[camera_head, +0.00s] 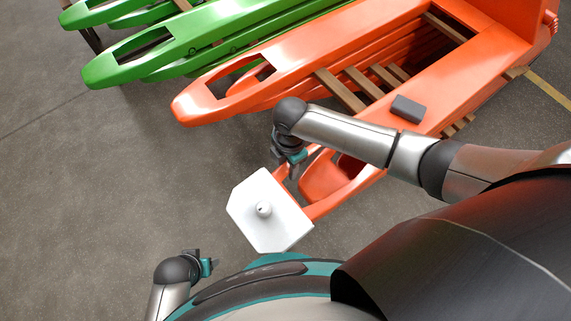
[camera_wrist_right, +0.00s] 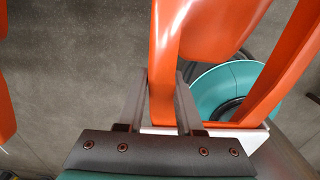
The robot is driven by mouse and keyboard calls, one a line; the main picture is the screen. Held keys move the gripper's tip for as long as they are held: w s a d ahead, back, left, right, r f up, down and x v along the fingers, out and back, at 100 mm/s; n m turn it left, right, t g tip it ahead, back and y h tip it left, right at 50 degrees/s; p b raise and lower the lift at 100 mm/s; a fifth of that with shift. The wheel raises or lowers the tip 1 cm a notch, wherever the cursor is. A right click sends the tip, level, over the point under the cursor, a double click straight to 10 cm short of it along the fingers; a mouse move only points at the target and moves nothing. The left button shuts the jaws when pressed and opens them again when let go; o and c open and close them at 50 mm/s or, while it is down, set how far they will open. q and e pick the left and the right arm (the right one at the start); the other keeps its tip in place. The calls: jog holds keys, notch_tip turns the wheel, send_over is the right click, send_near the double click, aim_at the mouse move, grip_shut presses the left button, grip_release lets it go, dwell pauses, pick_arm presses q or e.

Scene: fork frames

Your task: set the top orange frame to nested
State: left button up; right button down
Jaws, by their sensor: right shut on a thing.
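The top orange frame (camera_head: 460,88) lies on a stack of orange frames, with its two long prongs pointing to the lower left. My right arm crosses over the near prong and hides part of it. My right gripper (camera_head: 292,168) is at the near prong's end. In the right wrist view its two fingers (camera_wrist_right: 163,78) stand on either side of an orange bar (camera_wrist_right: 162,102) and are shut on it. My left gripper (camera_head: 207,267) is low in the head view, apart from the frames; its jaw opening is unclear.
Wooden slats (camera_head: 340,90) lie between the orange layers. A dark grey block (camera_head: 407,108) sits on the near prong. A white plate (camera_head: 283,226) with a knob covers the prong's tip. Green frames (camera_head: 185,52) lie behind. The grey floor at left is clear.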

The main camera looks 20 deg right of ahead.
pick_arm(q)
jog(key=shift+s+f, duration=0.15)
jog(key=shift+f, duration=0.15)
pick_arm(e)
jog(key=shift+w+d, duration=0.25)
jog(key=shift+d, duration=0.35)
jog(key=shift+w+d, duration=0.2)
jog(key=shift+d, duration=0.4)
jog(key=c, duration=0.8)
grip_release()
jog(key=shift+c, duration=0.2)
jog(key=shift+o, duration=1.4)
jog(key=shift+a, duration=0.15)
jog(key=shift+s+a, duration=0.1)
jog(key=shift+r, duration=0.1)
